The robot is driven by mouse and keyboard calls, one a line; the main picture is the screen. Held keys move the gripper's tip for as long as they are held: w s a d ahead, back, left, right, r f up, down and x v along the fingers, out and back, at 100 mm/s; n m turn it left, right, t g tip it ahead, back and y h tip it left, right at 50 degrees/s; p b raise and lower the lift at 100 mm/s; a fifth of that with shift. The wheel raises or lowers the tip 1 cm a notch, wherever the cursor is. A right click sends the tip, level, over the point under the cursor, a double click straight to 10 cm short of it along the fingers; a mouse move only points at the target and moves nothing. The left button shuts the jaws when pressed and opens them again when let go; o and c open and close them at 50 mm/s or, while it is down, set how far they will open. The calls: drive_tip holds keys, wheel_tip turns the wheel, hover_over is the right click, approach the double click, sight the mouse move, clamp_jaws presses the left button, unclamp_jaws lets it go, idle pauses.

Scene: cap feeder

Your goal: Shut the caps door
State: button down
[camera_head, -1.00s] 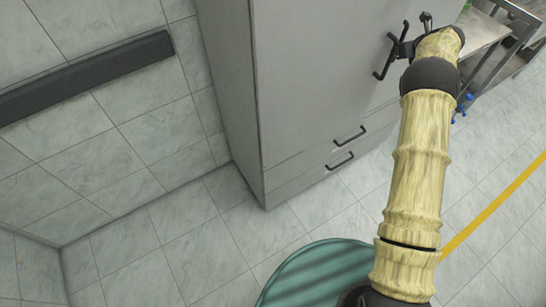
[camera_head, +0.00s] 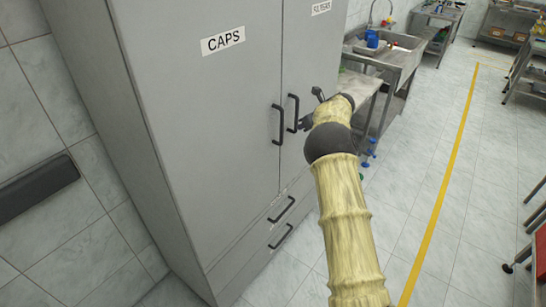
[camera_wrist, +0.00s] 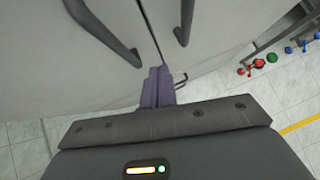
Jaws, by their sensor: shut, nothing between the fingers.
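The caps door (camera_head: 205,110) is the left door of a tall grey cabinet, with a "CAPS" label (camera_head: 223,41) near its top. It looks level with the right door (camera_head: 310,60), with a thin dark seam between them. Its black handle (camera_head: 277,125) stands beside the right door's handle (camera_head: 293,113). My gripper (camera_head: 306,124) is by the handles, partly hidden by my arm. In the wrist view my purple fingers (camera_wrist: 157,88) are together and empty, at the seam below the two handles. Whether they touch the door cannot be told.
Two drawers with black handles (camera_head: 281,210) sit under the doors. A metal sink table (camera_head: 390,55) stands right of the cabinet. A dark wall rail (camera_head: 38,190) is at the left. Tiled floor with a yellow line (camera_head: 450,150) is open at the right.

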drive_tip(key=w+d+b+v, duration=0.1)
drive_tip(key=b+v, duration=0.1)
drive_tip(key=v, duration=0.8)
drive_tip(key=shift+s+d, duration=0.15)
drive_tip(key=shift+d, duration=0.3)
wheel_tip(320, 180, up, 6)
drive_tip(key=s+d+m+t+h, duration=0.15)
drive_tip(key=m+t, duration=0.45)
drive_tip(key=m, duration=0.7)
drive_tip(key=s+d+m+h, duration=0.35)
drive_tip(key=s+m, duration=0.25)
drive_tip(key=m, duration=0.5)
drive_tip(key=s+a+f+m+g, duration=0.3)
drive_tip(key=s+f+m, duration=0.2)
drive_tip(key=s, duration=0.6)
drive_tip(key=s+a+f+m+g, duration=0.3)
drive_tip(key=s+m, duration=0.5)
drive_tip(key=s, duration=0.4)
drive_tip(key=s+a+f+m+g, duration=0.4)
drive_tip(key=s+f+m, duration=0.2)
drive_tip(key=s, duration=0.6)
drive_tip(key=shift+f+g, duration=0.3)
drive_tip(key=shift+f, duration=0.25)
